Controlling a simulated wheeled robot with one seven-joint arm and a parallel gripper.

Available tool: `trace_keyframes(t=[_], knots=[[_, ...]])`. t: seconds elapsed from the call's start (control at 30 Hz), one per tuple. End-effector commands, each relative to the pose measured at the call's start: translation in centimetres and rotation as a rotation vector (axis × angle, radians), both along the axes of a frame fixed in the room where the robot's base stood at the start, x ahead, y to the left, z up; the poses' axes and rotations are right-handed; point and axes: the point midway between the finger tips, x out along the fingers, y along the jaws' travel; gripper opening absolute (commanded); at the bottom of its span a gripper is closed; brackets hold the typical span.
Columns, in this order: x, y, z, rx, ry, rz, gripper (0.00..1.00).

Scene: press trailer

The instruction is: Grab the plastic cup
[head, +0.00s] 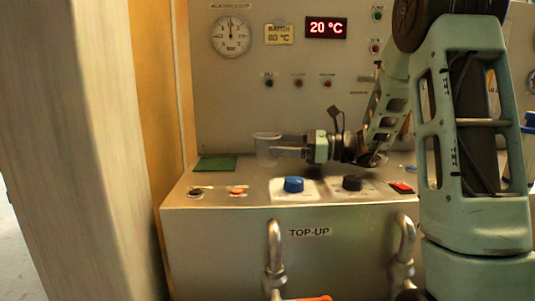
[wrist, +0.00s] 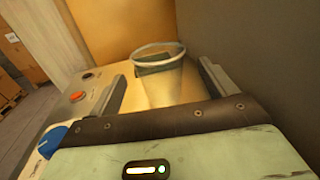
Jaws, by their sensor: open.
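The clear plastic cup (head: 266,146) stands upright on the back of the panel's top surface, near its left part. My gripper (head: 285,150) reaches in from the right, low and level, with its fingers at the cup. In the wrist view the cup (wrist: 165,80) shows its pale round rim and see-through wall between the two open fingers (wrist: 160,88). The fingers look apart from the cup's wall, one on each side; exact contact is hard to tell. The cup's lower part is hidden behind my gripper's body in the wrist view.
A green pad (head: 215,164) lies left of the cup. In front are a black button (head: 195,193), a red button (head: 237,191), a blue knob (head: 293,185) and a black knob (head: 352,183). The upright gauge panel (head: 300,110) stands close behind. Metal pipes (head: 274,255) rise in front.

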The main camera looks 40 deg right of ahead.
Motion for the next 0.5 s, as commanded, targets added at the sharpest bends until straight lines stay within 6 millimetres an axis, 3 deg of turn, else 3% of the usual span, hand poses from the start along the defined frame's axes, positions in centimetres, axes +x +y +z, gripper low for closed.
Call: trace_keyframes(t=[0.27, 0.5], knots=[[1.2, 1.2, -0.1, 0.000, 0.000, 0.001, 0.84], [3.7, 3.5, -0.4, 0.001, 0.001, 0.003, 0.84]])
